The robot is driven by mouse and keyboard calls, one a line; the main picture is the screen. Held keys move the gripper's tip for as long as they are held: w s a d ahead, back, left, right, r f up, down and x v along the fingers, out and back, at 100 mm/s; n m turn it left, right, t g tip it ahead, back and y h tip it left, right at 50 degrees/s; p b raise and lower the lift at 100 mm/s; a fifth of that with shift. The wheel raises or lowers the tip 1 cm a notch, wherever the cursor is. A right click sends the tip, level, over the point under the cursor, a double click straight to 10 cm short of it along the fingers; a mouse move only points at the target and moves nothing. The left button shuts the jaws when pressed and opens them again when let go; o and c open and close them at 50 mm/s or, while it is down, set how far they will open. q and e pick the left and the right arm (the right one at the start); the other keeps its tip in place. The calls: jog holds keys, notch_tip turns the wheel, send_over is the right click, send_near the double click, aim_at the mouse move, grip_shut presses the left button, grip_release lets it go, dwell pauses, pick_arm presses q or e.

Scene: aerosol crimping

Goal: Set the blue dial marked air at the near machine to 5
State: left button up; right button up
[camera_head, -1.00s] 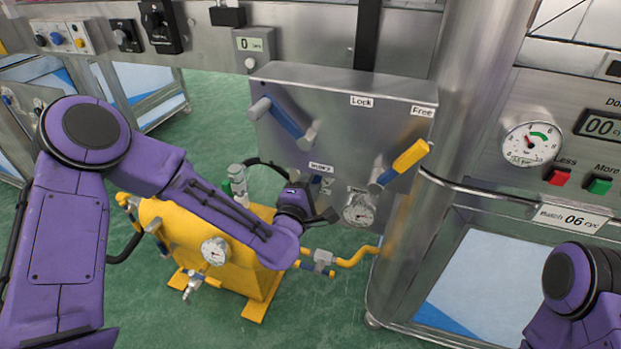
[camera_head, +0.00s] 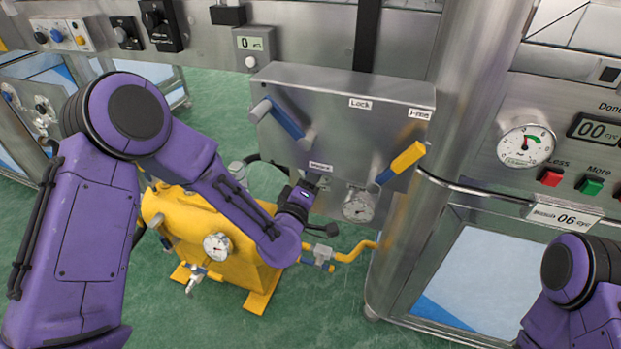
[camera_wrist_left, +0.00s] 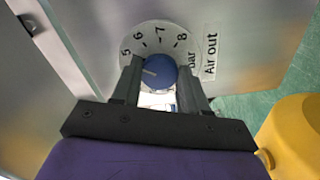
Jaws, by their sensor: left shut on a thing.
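The blue dial (camera_wrist_left: 158,72) is in the left wrist view, on a round white scale plate (camera_wrist_left: 160,30) with 5, 6, 7 and 8 showing. A label beside it reads "Air out". My left gripper (camera_wrist_left: 162,80) is shut on the dial, one finger on each side. The dial's white mark points left, near or just below the 5. The left finger hides the scale there, so the exact setting cannot be read. My right gripper is out of view.
A yellow tank (camera_head: 170,215) stands under my left arm. A steel column (camera_head: 455,120) stands to the right.

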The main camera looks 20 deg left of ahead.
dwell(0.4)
pick_arm(q)
jog(key=o, duration=1.1)
jog(key=shift+c, duration=0.2)
jog(key=s, duration=1)
jog(key=shift+s+a, duration=0.2)
jog(key=shift+s, duration=0.1)
jog(key=shift+d, duration=0.1)
